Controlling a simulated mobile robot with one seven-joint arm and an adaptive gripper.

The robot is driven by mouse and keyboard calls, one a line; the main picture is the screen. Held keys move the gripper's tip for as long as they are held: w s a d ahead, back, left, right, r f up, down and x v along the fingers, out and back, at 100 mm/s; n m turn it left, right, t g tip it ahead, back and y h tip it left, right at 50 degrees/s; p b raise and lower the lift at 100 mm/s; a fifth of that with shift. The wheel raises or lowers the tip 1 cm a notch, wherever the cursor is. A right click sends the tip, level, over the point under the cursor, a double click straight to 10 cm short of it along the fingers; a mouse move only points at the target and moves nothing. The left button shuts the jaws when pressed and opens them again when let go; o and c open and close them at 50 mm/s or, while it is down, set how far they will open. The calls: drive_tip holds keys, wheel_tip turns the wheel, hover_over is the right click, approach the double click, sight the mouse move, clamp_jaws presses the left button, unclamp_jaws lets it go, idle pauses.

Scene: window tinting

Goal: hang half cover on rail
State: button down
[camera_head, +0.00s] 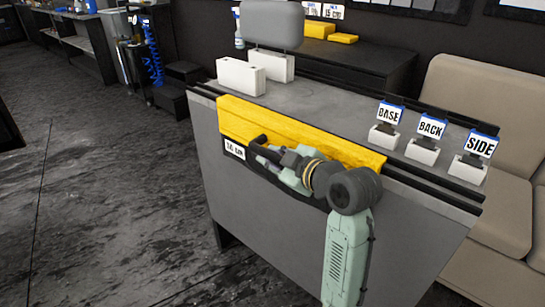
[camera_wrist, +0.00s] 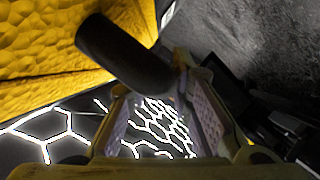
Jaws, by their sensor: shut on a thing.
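The yellow half cover (camera_head: 300,132) is a long folded strip along the front edge of the grey table. A dark lower panel with a white size label (camera_head: 234,149) hangs below it. Black rails (camera_head: 440,194) run along the table's front edge and show past both ends of the cover. I cannot tell whether the cover rests on the rail or is just held against it. My gripper (camera_head: 268,150) is in front of the cover, shut on its black handle (camera_wrist: 125,52). The yellow cover (camera_wrist: 45,40) fills the upper left of the wrist view.
Signs marked BASE (camera_head: 389,114), BACK (camera_head: 430,130) and SIDE (camera_head: 478,147) stand on white blocks at the table's right. A grey headrest (camera_head: 272,24) and white blocks (camera_head: 241,77) stand at the back left. A beige sofa (camera_head: 470,90) is behind. Floor at left is clear.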

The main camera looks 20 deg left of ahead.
drive_tip(key=shift+f, duration=0.25)
drive_tip(key=c, duration=1.3)
unclamp_jaws()
drive_tip(key=shift+c, duration=0.2)
drive_tip(key=v, duration=1.2)
drive_tip(key=shift+s, duration=0.1)
